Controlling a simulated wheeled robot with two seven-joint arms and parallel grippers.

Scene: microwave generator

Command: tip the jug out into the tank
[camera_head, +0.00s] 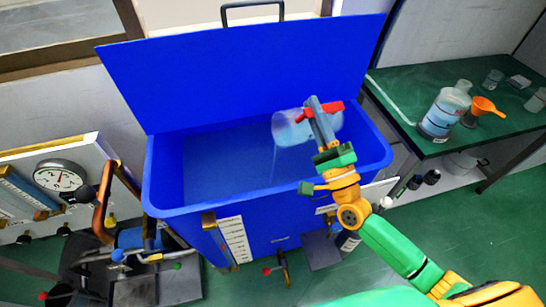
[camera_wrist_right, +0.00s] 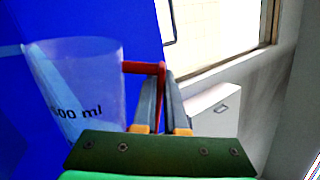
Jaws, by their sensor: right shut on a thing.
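The jug (camera_head: 290,128) is clear, with a red handle, and lies tipped on its side over the open blue tank (camera_head: 165,180). Pale liquid shows in it, and a thin stream falls from its left end into the tank. My right gripper (camera_head: 318,112) is shut on the red handle. In the right wrist view the jug (camera_wrist_right: 75,85) carries "ml" print, and the right gripper (camera_wrist_right: 165,90) closes on its handle. The tank's lid (camera_head: 240,75) stands open behind. My left gripper is not in view.
Green floor lies clear at the lower right.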

